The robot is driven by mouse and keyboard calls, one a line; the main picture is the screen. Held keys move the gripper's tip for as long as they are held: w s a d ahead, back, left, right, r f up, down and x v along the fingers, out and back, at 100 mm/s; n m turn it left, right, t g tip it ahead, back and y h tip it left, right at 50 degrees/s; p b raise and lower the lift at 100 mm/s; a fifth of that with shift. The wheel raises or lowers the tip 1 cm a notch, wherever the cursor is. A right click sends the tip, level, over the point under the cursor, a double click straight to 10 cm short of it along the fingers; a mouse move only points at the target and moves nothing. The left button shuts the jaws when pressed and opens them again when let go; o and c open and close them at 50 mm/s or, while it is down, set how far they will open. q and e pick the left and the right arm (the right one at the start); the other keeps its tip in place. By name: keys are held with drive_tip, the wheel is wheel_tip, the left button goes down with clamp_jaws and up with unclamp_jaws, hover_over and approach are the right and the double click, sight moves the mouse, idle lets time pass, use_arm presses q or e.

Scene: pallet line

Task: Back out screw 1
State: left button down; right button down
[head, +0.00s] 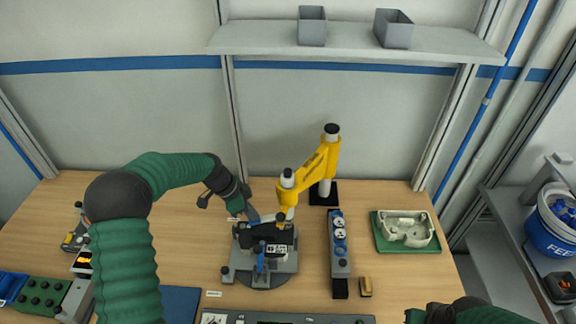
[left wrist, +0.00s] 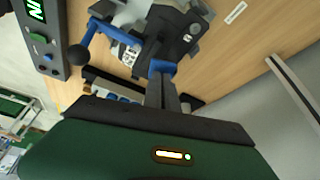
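A dark device sits in the grey fixture (head: 262,273) on the bench, with a blue lever (head: 261,258) at its front. The lever, with a black ball knob, also shows in the left wrist view (left wrist: 91,32). My left gripper (head: 252,214) is at the back left edge of the fixture. In the left wrist view its fingers (left wrist: 161,82) lie close together beside a blue part, and I cannot tell whether they grip it. A yellow jointed tool arm (head: 318,165) reaches over the fixture's back right. Screw 1 is not distinguishable. My right gripper (head: 437,312) is cut off at the bottom edge.
A grey strip with blue and white round parts (head: 339,245) stands right of the fixture. A green tray (head: 381,240) holds a pale housing (head: 407,229). A small brown block (head: 365,287) lies nearby. A shelf (head: 350,40) with two grey bins is above. The back left bench is clear.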

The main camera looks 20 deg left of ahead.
idle(0.5)
use_arm(q)
drive_tip(key=shift+f, duration=0.15)
drive_tip(key=shift+s+f, duration=0.1)
drive_tip(key=shift+s, duration=0.05)
drive_tip(key=shift+r, duration=0.2)
idle(0.6)
drive_tip(key=shift+f, duration=0.1)
drive_tip(key=shift+w+r+p, duration=0.2)
drive_tip(key=shift+r+p, duration=0.5)
drive_tip(key=shift+r, duration=0.5)
wheel_tip(320, 180, up, 7)
drive_tip(key=p, duration=0.4)
